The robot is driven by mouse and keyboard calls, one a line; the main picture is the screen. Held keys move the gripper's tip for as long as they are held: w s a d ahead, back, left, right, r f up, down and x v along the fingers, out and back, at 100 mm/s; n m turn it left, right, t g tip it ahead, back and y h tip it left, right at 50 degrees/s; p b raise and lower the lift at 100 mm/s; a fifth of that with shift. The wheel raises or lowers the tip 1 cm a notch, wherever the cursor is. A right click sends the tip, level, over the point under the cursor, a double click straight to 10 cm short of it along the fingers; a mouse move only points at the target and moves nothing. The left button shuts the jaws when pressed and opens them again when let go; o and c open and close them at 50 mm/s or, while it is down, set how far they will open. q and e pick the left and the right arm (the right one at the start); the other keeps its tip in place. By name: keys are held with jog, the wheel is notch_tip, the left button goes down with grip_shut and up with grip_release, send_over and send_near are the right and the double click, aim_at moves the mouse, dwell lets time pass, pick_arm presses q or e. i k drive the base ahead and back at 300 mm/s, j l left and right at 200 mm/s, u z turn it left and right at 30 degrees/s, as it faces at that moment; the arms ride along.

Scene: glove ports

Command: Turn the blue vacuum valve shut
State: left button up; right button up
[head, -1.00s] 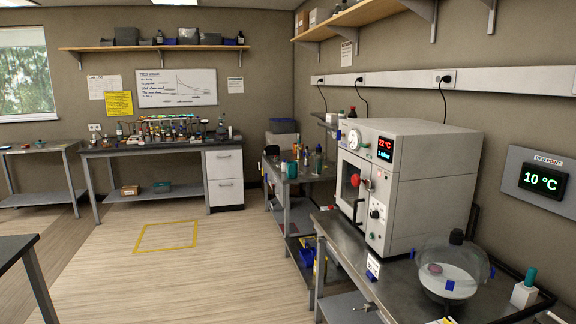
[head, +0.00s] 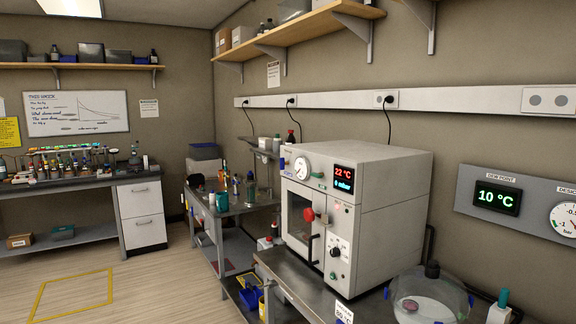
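A light grey oven-like cabinet (head: 390,190) stands on the right-hand bench. Its front has a round gauge (head: 302,168), a red knob (head: 309,215) and a display (head: 345,178) reading 22 °C with a mbar line below. A small blue part (head: 282,163) shows at the front's upper left edge; I cannot tell if it is a valve. A clear domed vessel (head: 430,293) with blue tabs stands in front of the cabinet at lower right. A teal-topped white piece (head: 502,299) is beside it. Neither of my grippers is in view.
A bench (head: 233,205) with bottles stands left of the cabinet. A shelf (head: 300,30) and a socket rail (head: 450,99) run along the wall above. A wall panel (head: 535,211) carries a 10 °C dew point display and a dial. Floor at lower left is open.

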aim_at(282, 163)
jog(key=i+j+z, duration=0.2)
jog(key=z, duration=0.25)
jog(key=i+j+z, duration=0.2)
jog(key=z, duration=0.2)
jog(key=i+j+z, duration=0.1)
jog(key=j, duration=0.25)
jog(key=i+j, duration=0.2)
jog(key=j, duration=0.15)
jog(key=i+j+z, duration=0.15)
jog(key=j, duration=0.25)
jog(key=i+j, duration=0.15)
jog(key=j, duration=0.2)
jog(key=i+j+z, duration=0.15)
jog(key=j, duration=0.25)
jog(key=j+z, duration=0.1)
jog(key=j, duration=0.25)
jog(key=i, duration=0.05)
